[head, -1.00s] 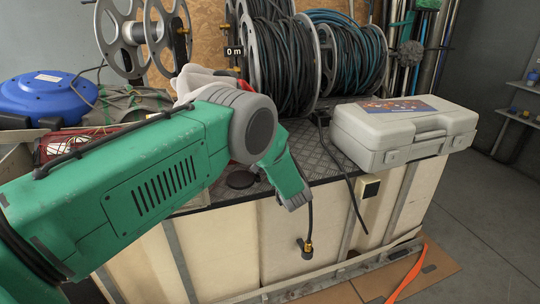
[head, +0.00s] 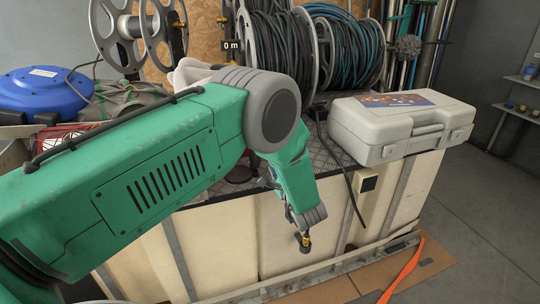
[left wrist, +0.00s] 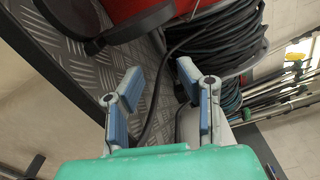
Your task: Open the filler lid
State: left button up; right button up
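A dark round cap, which looks like the filler lid (head: 238,174), lies on the tread-plate top in the head view. My arm partly covers it. In the left wrist view a dark round part (left wrist: 68,14) shows at the upper left edge, cut off by the frame; I cannot tell if it is the same lid. My left gripper (left wrist: 160,82) is open and empty over the tread plate, its two blue-grey fingers apart. In the head view its fingers are mostly hidden by my green arm. My right gripper is in neither view.
A grey case (head: 400,125) stands on the right of the top. Hose reels (head: 280,50) stand behind, a blue reel (head: 42,92) at left. A red object (left wrist: 150,12) shows near the fingers in the wrist view.

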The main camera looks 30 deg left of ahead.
pick_arm(q)
jog(key=v, duration=0.3)
jog(key=shift+s, duration=0.1)
jog(key=shift+f, duration=0.1)
dwell(0.3)
jog(key=s+d+f+n+g+h, duration=0.1)
jog(key=s+f+n+g+h, duration=0.2)
jog(key=s+f+h, duration=0.95)
jog(key=s+d+f+n+g, duration=0.1)
jog(key=s+f+n+g, duration=0.1)
jog(key=s, duration=0.8)
jog(key=s+f+n+g+h, duration=0.1)
jog(key=s+f+n+g, duration=0.1)
jog(key=s, duration=0.8)
jog(key=s+d+f+n+g, duration=0.1)
jog(key=s+f+n+g, duration=0.1)
jog(key=s, duration=0.8)
jog(key=shift+s+d+n+g, duration=0.4)
jog(key=shift+n+g, duration=0.2)
jog(key=shift+g, duration=0.4)
